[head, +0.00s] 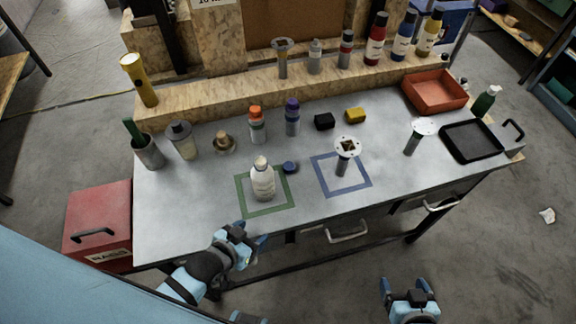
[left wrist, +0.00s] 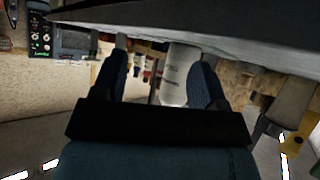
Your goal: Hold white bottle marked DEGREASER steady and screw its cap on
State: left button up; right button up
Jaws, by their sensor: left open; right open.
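A white bottle (head: 262,182) stands upright inside the green square outline (head: 246,213) on the grey table; its label is too small to read. Its pale neck points up. A small dark blue cap (head: 290,168) lies on the table just right of the bottle. My left gripper (head: 251,240) is open and empty at the table's front edge, nearer me than the bottle and apart from it. In the left wrist view the white bottle (left wrist: 174,75) shows beyond and between the open fingers. My right gripper (head: 405,286) is open and empty in front of the table, far from the bottle.
A blue square outline (head: 366,184) holds a grey post with a round white top (head: 347,146). Orange-capped (head: 257,130) and purple-capped (head: 292,122) bottles stand behind. A red tray (head: 436,92) and black tray (head: 472,140) lie right. The table's front left is clear.

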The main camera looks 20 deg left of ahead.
aim_at(287, 165)
pick_arm(q)
jog(key=w+d+g+h, duration=0.1)
jog(key=w+d, duration=0.2)
jog(key=w+d+r+n+g+h+b, duration=0.1)
jog(key=w+d, duration=0.2)
jog(key=w, duration=0.1)
jog(key=w+d+g+h+b, duration=0.1)
jog(key=w+d, duration=0.2)
jog(key=w, duration=0.1)
jog(key=shift+d+r+n, duration=0.15)
jog(key=shift+n, duration=0.15)
jog(key=w+d+g, duration=0.1)
jog(key=w+d+r+g+b, duration=0.1)
jog(key=w, duration=0.1)
jog(key=w+d+g, duration=0.1)
jog(key=w, duration=0.1)
jog(key=shift+r+n+h, duration=0.3)
jog(key=w+g, duration=0.1)
jog(key=w+a+r+n+g+y+b, duration=0.1)
jog(key=w, duration=0.1)
jog(key=w+a+r+g+y+b, duration=0.1)
jog(key=shift+w+a+r+n, duration=0.2)
jog(key=shift+w+n, duration=0.1)
jog(key=shift+w, duration=0.05)
jog(key=w+a+r+n+g+y+b, duration=0.1)
jog(key=w+a+r+n+g+y, duration=0.2)
jog(key=a+r, duration=0.4)
jog(key=shift+w+a+n+y, duration=0.3)
jog(key=shift+w+a+y, duration=0.4)
jog(key=shift+w+a, duration=0.35)
